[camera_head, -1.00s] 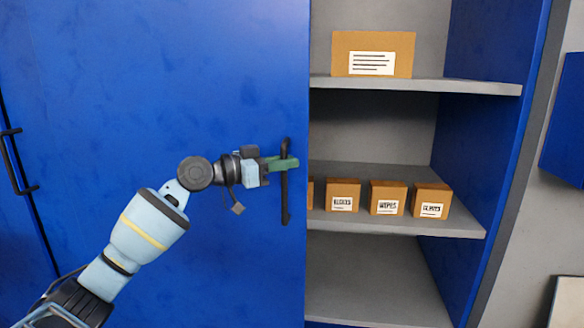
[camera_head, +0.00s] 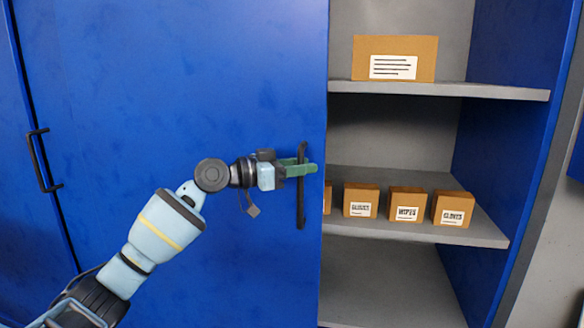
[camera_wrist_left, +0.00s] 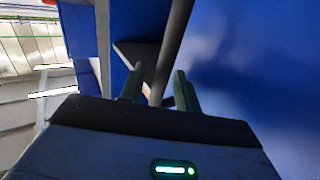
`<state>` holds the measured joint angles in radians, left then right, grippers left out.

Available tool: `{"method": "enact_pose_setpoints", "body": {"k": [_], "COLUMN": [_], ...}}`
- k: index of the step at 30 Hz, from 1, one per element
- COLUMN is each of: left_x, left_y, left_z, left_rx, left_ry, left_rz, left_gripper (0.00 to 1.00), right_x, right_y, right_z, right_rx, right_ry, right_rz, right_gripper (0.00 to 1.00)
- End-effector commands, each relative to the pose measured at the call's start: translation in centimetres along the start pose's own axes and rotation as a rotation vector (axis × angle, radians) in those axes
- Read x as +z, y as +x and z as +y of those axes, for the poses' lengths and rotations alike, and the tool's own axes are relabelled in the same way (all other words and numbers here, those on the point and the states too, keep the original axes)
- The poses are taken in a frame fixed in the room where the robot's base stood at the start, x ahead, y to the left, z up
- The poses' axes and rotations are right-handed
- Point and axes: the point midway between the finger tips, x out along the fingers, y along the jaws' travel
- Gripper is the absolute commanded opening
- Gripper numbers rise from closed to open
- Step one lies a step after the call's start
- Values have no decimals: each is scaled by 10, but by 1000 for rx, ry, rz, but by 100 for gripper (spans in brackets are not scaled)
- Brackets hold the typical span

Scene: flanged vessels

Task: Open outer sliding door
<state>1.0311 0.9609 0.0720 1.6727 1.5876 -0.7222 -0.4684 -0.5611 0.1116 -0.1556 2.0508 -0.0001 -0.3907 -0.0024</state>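A large blue sliding door panel (camera_head: 180,90) fills the left and middle of the head view. A dark vertical bar handle (camera_head: 301,215) stands near its right edge. My left gripper (camera_head: 305,170) is at the handle's upper half, its greenish fingers pointing right across the bar. In the left wrist view, the two fingers (camera_wrist_left: 158,90) stand apart on either side of the bar (camera_wrist_left: 172,45), with narrow gaps visible, so the gripper looks open around it. Another blue panel at far left carries its own dark handle (camera_head: 42,160). My right gripper is not in view.
Right of the door edge, the cabinet is open, with grey shelves (camera_head: 430,91). A large cardboard box (camera_head: 418,55) sits on the upper shelf. Several small labelled boxes (camera_head: 408,203) stand on the middle shelf, the leftmost partly hidden by the door. A blue side wall (camera_head: 510,120) bounds the opening.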

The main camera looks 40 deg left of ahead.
Motion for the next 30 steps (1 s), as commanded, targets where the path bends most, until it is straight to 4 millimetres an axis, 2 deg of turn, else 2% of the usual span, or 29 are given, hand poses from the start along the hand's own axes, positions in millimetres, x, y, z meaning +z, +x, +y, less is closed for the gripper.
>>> {"method": "enact_pose_setpoints", "body": {"k": [10,18,30], "left_x": [4,2,0], "left_y": [-40,-67,-76], "left_z": [0,0,0], "left_rx": [-1,0,0], "left_ry": [0,-1,1], "left_rz": [-5,-1,0], "left_gripper": [32,32,32], "right_x": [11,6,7], "right_y": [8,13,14], "right_z": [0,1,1], "right_rx": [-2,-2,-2], "right_ry": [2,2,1], "right_rz": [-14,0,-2], "right_gripper": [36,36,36]}}
